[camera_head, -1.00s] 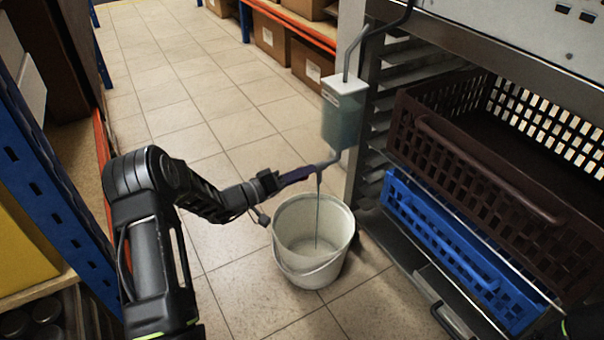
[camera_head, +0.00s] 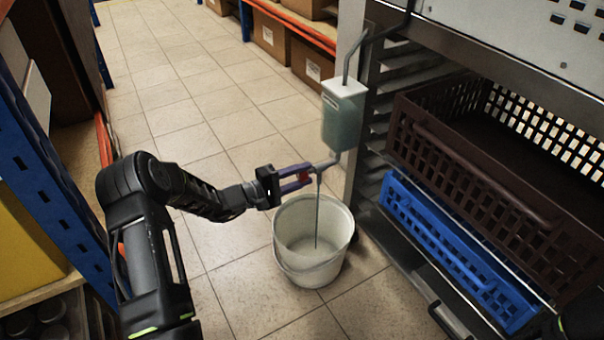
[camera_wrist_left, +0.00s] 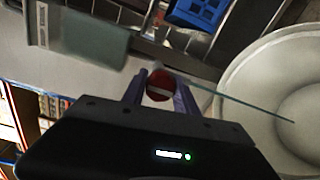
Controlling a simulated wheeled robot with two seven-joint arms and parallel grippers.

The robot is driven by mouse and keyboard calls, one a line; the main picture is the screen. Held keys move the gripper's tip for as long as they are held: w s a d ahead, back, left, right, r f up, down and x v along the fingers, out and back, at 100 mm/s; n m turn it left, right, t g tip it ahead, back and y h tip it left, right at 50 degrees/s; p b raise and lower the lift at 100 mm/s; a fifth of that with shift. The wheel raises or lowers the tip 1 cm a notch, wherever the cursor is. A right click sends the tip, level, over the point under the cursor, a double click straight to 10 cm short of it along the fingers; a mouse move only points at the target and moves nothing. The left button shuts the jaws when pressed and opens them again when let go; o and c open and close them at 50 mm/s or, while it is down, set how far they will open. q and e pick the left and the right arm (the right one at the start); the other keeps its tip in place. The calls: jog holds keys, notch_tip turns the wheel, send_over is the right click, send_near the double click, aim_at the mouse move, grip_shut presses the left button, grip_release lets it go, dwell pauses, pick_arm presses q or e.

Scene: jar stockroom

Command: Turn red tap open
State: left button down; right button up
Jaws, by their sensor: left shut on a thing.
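The red tap (camera_head: 304,177) is at the end of a grey pipe below a tank of grey-green liquid (camera_head: 343,118). My left gripper (camera_head: 307,176) has its two purple fingers on either side of the red tap and is shut on it. In the left wrist view the red tap (camera_wrist_left: 159,86), with a pale stripe across it, sits between the fingers. A thin grey stream (camera_head: 317,215) runs from the spout down into a white bucket (camera_head: 285,255) on the floor. My right gripper is not in view.
A metal rack on the right holds a brown crate (camera_head: 480,180) and a blue crate (camera_head: 445,240). Shelving with cardboard boxes (camera_head: 308,65) stands at the back. A blue-framed shelf (camera_head: 45,190) is close on the left. The tiled floor (camera_head: 180,90) between is clear.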

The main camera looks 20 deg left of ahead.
pick_arm(q)
jog(key=shift+a, duration=0.1)
dwell(0.3)
jog(key=c, duration=1)
grip_release()
jog(key=shift+o, duration=0.2)
